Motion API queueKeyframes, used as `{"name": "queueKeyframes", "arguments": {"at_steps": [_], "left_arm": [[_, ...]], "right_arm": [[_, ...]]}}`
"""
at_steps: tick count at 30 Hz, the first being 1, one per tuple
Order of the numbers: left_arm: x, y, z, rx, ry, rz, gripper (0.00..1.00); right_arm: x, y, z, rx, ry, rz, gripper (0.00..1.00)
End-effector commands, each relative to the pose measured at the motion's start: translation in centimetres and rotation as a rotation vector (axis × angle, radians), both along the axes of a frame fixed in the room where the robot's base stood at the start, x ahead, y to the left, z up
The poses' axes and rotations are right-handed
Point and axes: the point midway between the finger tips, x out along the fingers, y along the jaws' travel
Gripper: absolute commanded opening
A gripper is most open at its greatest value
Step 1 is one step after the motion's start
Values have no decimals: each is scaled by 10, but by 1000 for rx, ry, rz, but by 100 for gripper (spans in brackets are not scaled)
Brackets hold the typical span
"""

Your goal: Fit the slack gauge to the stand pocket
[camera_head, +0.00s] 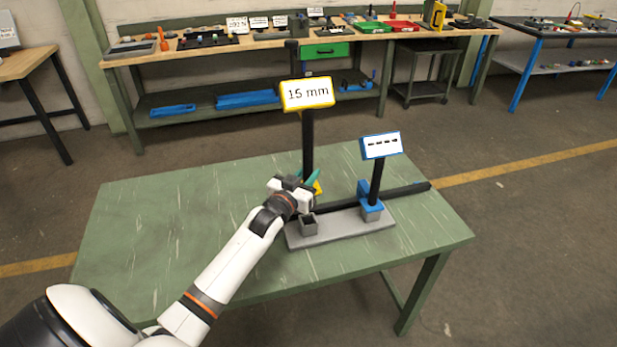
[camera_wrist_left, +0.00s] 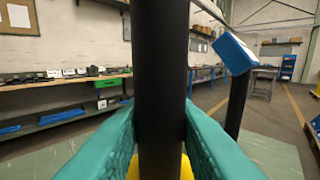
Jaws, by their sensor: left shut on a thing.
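The slack gauge is a black upright post (camera_head: 307,145) with a yellow-framed "15 mm" display (camera_head: 307,93) and a yellow part (camera_head: 317,187) low down. My left gripper (camera_head: 305,182) is shut on the post, its teal fingers either side of it. The left wrist view shows the post (camera_wrist_left: 160,80) between the fingers, with yellow below. The stand is a grey plate (camera_head: 345,228) on the green table. Its open square grey pocket (camera_head: 309,224) is at the left end, just in front of and below my gripper. My right gripper is not in view.
A blue-framed display (camera_head: 380,145) with dashes stands on a black post in a blue holder (camera_head: 370,203) on the stand's right. A long black bar (camera_head: 405,190) runs behind the pocket and out to the right. The table's left part (camera_head: 150,230) is clear.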

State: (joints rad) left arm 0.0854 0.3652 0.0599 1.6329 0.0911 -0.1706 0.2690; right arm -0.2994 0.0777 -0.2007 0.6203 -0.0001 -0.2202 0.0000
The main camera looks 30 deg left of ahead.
Motion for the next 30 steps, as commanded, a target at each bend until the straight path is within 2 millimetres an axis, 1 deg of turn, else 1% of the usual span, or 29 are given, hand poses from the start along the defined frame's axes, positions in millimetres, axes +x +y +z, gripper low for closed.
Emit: {"name": "queueKeyframes", "arguments": {"at_steps": [1, 8, 30], "left_arm": [[1, 0, 7, 2, -16, -1, 0], [0, 0, 9, 2, -15, 1, 0], [0, 0, -46, 3, -15, 1, 0]], "right_arm": [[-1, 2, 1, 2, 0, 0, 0], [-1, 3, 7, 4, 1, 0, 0], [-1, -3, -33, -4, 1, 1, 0]]}}
